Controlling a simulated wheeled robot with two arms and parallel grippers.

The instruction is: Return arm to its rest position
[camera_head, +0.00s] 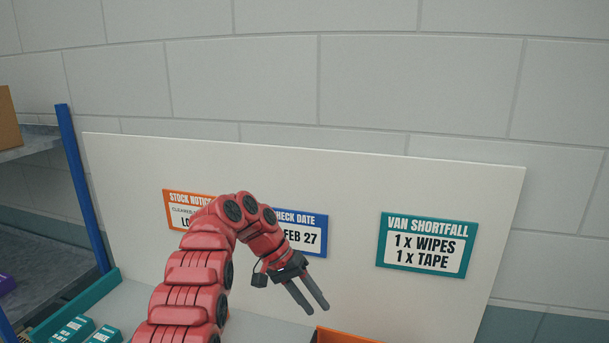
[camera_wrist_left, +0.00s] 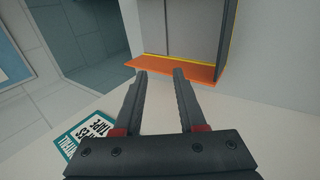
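My left arm rises from the bottom of the head view and bends over to the right. Its left gripper (camera_head: 308,304) points down and to the right in front of the white board (camera_head: 350,180). In the left wrist view the two dark fingers of the left gripper (camera_wrist_left: 160,85) are apart with nothing between them. An orange-edged bin (camera_wrist_left: 178,68) lies beyond the fingertips, and its orange rim (camera_head: 340,336) shows at the bottom of the head view. My right gripper is not in view.
A teal VAN SHORTFALL sign (camera_head: 427,245) listing 1 x wipes and 1 x tape is on the board. A blue-post shelf (camera_head: 82,185) and teal boxes (camera_head: 75,329) stand left.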

